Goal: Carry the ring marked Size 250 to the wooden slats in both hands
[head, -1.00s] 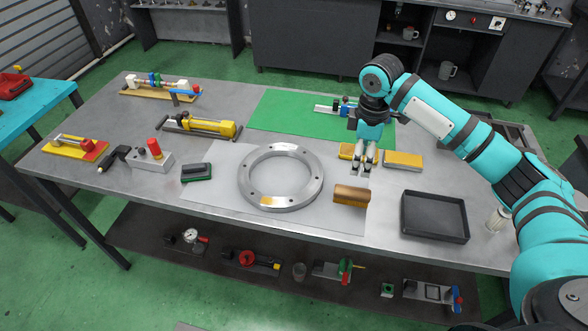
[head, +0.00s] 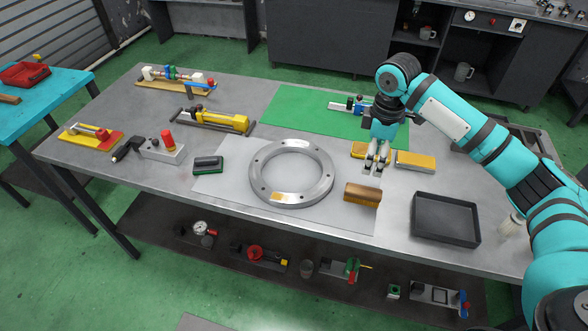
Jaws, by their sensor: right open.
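A large grey metal ring (head: 262,188) with bolt holes lies flat on a light grey sheet on the workbench. A small yellowish label shows on its near side; its text is too small to read. Two yellow-brown blocks, a left one (head: 357,150) and a right one (head: 416,161), lie right of the ring; I cannot tell if they are the wooden slats. My right gripper (head: 376,168) points down between these blocks, right of the ring and apart from it. It is open, with nothing seen between its fingers. My left gripper is not in view.
A brown wooden-backed brush or block (head: 362,194) lies close to the ring's right side. A black tray (head: 445,220) sits further right. A green mat (head: 300,110) lies behind. A black-and-green block (head: 208,165) and a yellow cylinder tool (head: 222,121) stand left.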

